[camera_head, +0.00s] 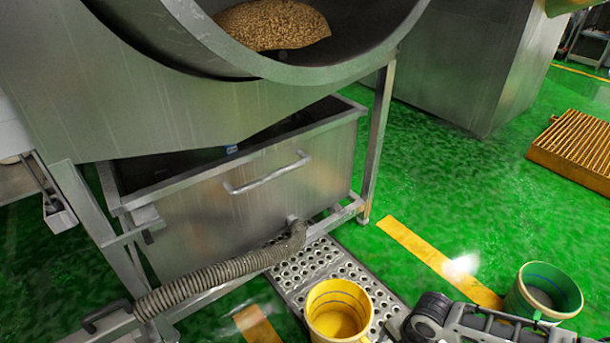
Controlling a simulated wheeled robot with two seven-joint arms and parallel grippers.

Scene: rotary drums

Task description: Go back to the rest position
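My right arm comes in at the bottom right, and its gripper end (392,326) is beside the right side of a yellow bucket (338,312). The fingers are small and partly cut off by the bottom edge, so I cannot tell if they are open, shut or touching the bucket. I cannot make out my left gripper in this view.
A large steel drum (330,68) with grain (272,25) is above a steel bin (255,190) on a frame (378,140). A ribbed hose (215,272) runs low in front. A green and yellow bucket (545,290) stands right. A slatted orange platform (575,148) lies far right. Green floor between is clear.

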